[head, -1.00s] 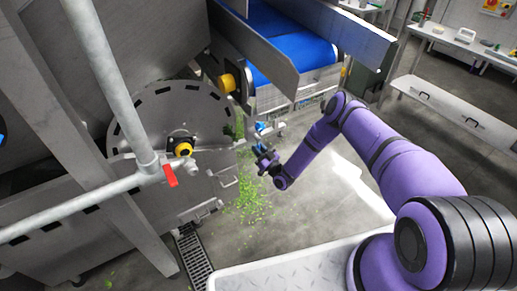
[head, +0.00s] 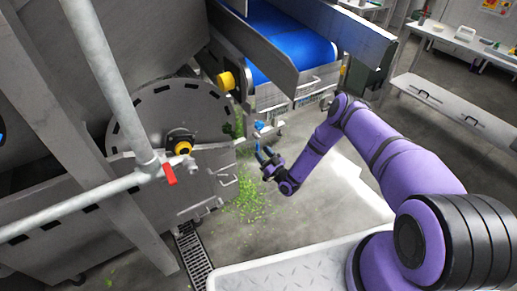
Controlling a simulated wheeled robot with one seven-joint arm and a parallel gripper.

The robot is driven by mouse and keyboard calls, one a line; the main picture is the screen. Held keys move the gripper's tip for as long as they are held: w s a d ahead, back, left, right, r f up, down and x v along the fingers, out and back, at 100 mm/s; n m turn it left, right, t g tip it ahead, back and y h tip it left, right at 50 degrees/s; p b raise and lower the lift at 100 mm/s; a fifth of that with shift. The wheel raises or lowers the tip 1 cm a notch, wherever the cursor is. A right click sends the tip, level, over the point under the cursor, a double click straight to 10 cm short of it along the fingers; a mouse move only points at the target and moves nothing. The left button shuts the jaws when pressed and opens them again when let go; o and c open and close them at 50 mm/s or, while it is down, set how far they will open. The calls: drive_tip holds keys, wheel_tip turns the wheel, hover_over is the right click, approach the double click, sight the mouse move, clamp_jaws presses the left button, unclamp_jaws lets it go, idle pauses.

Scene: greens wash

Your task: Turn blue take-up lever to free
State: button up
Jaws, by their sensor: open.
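The blue take-up lever (head: 259,126) is small and shows below the near end of the blue conveyor, by its metal frame. Its exact angle is too small to tell. My gripper (head: 262,157) is open and empty, at the end of my purple arm. It appears just below the lever in the picture, and a small gap shows between them. I cannot tell how far apart they are in depth.
The blue conveyor belt (head: 291,45) has metal side guards. A grey machine with a round plate (head: 158,108) and a red-handled pipe valve (head: 169,173) stands left. Chopped greens (head: 247,203) lie on the floor near a drain grate (head: 194,258). A steel bench (head: 460,50) stands back right.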

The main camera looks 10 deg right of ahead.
drive_tip(key=v, duration=0.7)
drive_tip(key=shift+s, duration=0.1)
